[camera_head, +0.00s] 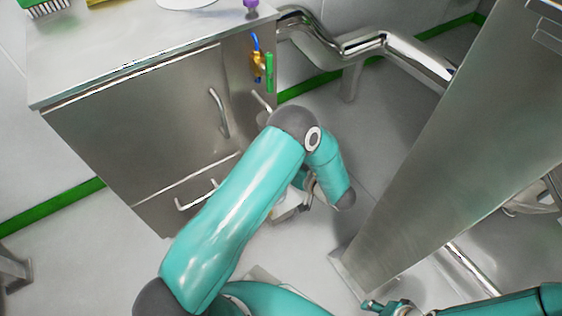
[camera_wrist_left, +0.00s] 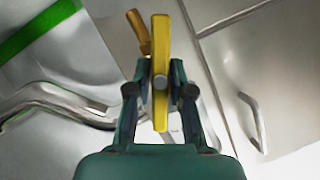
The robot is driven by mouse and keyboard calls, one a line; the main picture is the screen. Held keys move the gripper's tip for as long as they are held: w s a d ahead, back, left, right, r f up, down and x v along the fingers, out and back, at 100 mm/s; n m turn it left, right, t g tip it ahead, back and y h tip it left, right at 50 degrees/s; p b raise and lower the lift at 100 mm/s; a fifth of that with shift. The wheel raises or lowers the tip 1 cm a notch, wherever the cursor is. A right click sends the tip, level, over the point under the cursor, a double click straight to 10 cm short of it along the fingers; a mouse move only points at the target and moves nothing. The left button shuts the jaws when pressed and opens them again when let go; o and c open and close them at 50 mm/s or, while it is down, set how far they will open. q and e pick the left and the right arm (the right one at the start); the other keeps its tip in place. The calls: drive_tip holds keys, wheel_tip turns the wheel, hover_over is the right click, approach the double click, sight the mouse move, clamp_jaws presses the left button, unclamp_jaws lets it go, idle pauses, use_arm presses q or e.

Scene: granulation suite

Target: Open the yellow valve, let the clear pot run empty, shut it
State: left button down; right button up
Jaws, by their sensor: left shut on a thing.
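The yellow valve handle (camera_wrist_left: 160,45) stands upright in the left wrist view, between the two fingers of my left gripper (camera_wrist_left: 160,84). The gripper is shut on it. A brass-coloured piece (camera_wrist_left: 138,30) shows just left of the handle. In the head view my left arm hides most of its own gripper and the yellow handle. I cannot make out the clear pot or its level in either view. My right gripper (camera_head: 384,306) is at the bottom edge of the head view, away from the cabinet; its finger opening is unclear.
A steel cabinet (camera_head: 150,110) stands at the upper left, with blue (camera_head: 255,41) and green (camera_head: 270,72) handles on its side. A steel pipe (camera_head: 400,55) runs behind. A wide steel column (camera_head: 450,130) leans through the right. Grey floor (camera_head: 330,120) lies between.

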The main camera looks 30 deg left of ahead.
use_arm(q)
drive_tip(key=m, duration=0.1)
drive_tip(key=m+p, duration=0.1)
drive_tip(key=shift+w+d+f+m+g+y, duration=0.1)
drive_tip(key=shift+w+d+m+g+y, duration=0.1)
drive_tip(key=shift+d+m+g+y, duration=0.15)
drive_tip(key=shift+m+g+y, duration=0.55)
drive_tip(key=shift+m+y, duration=0.2)
drive_tip(key=shift+m, duration=0.6)
drive_tip(key=c, duration=1)
unclamp_jaws()
drive_tip(key=shift+a, duration=0.1)
drive_tip(key=shift+c, duration=0.2)
